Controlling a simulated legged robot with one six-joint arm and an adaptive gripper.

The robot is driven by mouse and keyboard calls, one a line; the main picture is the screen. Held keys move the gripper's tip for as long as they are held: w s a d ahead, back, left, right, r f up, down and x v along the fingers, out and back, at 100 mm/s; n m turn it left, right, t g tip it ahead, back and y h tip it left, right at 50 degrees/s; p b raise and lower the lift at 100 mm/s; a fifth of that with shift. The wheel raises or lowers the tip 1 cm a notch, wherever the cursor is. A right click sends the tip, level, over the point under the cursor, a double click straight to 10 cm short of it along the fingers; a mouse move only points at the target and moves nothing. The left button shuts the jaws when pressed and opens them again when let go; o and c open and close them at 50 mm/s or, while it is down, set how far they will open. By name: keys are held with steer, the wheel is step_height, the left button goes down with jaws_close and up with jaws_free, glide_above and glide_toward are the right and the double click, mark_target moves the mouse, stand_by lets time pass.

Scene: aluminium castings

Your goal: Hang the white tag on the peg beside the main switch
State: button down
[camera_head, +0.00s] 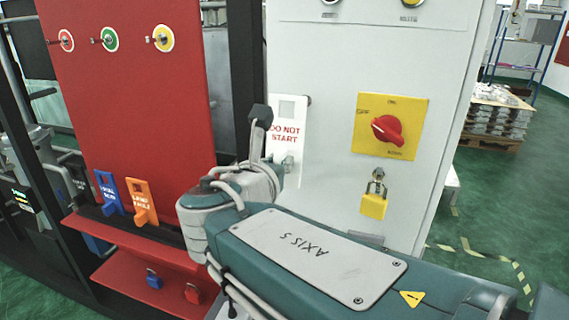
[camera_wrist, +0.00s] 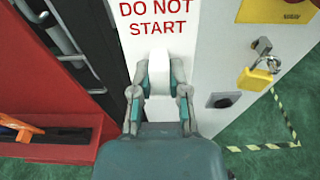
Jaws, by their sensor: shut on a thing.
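The white tag (camera_head: 289,112), with red "DO NOT START" lettering, is upright in front of the grey cabinet face, left of the main switch. It also shows in the wrist view (camera_wrist: 133,41). My gripper (camera_wrist: 161,84) is shut on a white grip part low on the tag; in the head view my gripper (camera_head: 280,168) is partly hidden by my arm. The main switch (camera_head: 387,129) is a red knob on a yellow plate. A small dark bit (camera_head: 309,100) shows at the tag's upper right edge; I cannot tell whether it is the peg, or whether the tag touches it.
A yellow padlock (camera_head: 373,206) hangs below the switch. A red panel (camera_head: 130,90) with buttons stands to the left. A loaded pallet (camera_head: 495,120) is at the back right.

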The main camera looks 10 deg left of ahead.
mark_target(295, 157)
steer(key=shift+w+d, duration=0.9)
steer(key=shift+d, duration=0.15)
steer(key=shift+w+a, duration=0.1)
steer(key=shift+w, duration=0.35)
steer(key=shift+w+f, duration=0.5)
steer(key=shift+w, duration=0.25)
steer(key=shift+a, duration=0.35)
steer(key=c, duration=0.5)
jaws_free()
steer(key=shift+d, duration=0.2)
steer(key=shift+c, duration=0.2)
